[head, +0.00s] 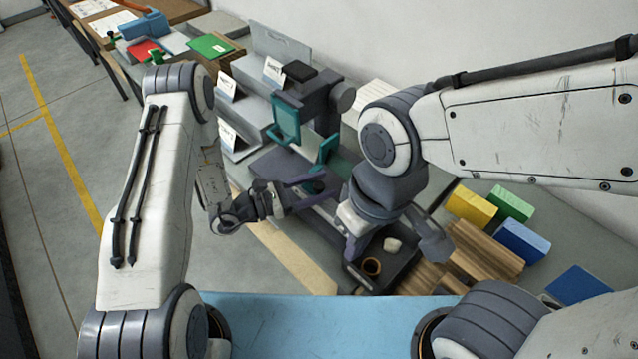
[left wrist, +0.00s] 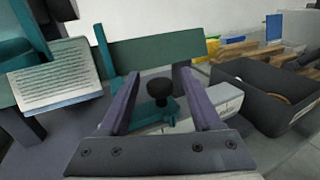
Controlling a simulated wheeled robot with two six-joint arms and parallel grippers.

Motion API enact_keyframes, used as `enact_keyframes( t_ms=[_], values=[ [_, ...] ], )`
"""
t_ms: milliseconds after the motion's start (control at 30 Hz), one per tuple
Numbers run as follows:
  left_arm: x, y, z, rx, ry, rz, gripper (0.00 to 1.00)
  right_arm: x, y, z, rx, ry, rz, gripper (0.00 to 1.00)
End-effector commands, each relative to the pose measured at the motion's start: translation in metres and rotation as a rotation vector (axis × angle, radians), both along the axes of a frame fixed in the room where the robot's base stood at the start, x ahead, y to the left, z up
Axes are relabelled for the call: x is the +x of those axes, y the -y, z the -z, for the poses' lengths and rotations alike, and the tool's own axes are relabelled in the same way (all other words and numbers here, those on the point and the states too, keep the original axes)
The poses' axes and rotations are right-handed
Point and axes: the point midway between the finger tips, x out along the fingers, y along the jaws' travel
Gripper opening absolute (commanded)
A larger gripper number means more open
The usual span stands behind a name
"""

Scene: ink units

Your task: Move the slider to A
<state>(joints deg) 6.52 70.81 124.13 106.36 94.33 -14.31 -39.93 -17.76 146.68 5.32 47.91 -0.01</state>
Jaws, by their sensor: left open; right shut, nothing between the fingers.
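The slider shows in the left wrist view as a black round knob (left wrist: 160,88) on a teal base (left wrist: 156,119). The knob also shows in the head view (head: 318,186), low on the unit. My left gripper (head: 312,188) is open at the knob. In the left wrist view its two fingers (left wrist: 158,92) stand either side of the knob with gaps, not closed on it. My right gripper (head: 352,249) is shut and empty, pointing down near a dark tray. No letter A is readable; the slider's track is partly hidden by the fingers.
A teal upright panel (head: 286,119) and a teal plate (left wrist: 155,50) stand close by the slider. The dark tray (left wrist: 262,110) holds a brown ring (head: 372,267). Wooden strips (head: 487,250) and yellow, green and blue blocks (head: 521,240) lie to the right.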

Motion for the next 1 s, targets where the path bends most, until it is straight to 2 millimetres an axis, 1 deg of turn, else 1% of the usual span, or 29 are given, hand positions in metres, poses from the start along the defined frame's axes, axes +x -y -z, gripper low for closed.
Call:
enact_keyframes(
  t_ms=[100,133,167,200,233,267,300,1000],
  values=[
    [0.0000,-0.0002,0.0002,0.000,0.000,0.000,0.65,0.0000,0.0000,0.0002,0.000,0.000,0.000,0.00],
    [0.0000,-0.0002,0.0002,0.000,0.000,0.000,0.57,0.0000,0.0000,0.0002,0.000,0.000,0.000,0.00],
    [0.0000,-0.0003,0.0002,0.000,0.000,0.000,0.46,0.0000,0.0000,0.0002,0.000,0.000,0.000,0.00],
    [0.0000,-0.0003,0.0002,0.000,0.000,0.000,0.31,0.0000,0.0000,0.0002,0.000,0.000,0.000,0.00],
    [0.0000,-0.0003,0.0002,0.000,0.000,0.000,0.19,0.0000,0.0000,0.0002,0.000,0.000,0.000,0.00],
    [0.0000,-0.0003,0.0002,0.000,0.000,0.000,0.08,0.0000,0.0000,0.0002,0.000,0.000,0.000,0.00],
    [-0.0001,-0.0004,0.0002,0.000,0.000,0.000,0.00,0.0000,0.0000,0.0002,0.000,0.000,0.000,0.00],
    [-0.0002,-0.0006,0.0001,0.001,0.000,0.000,0.00,0.0000,0.0000,0.0002,0.000,0.000,0.000,0.00]
  ],
)
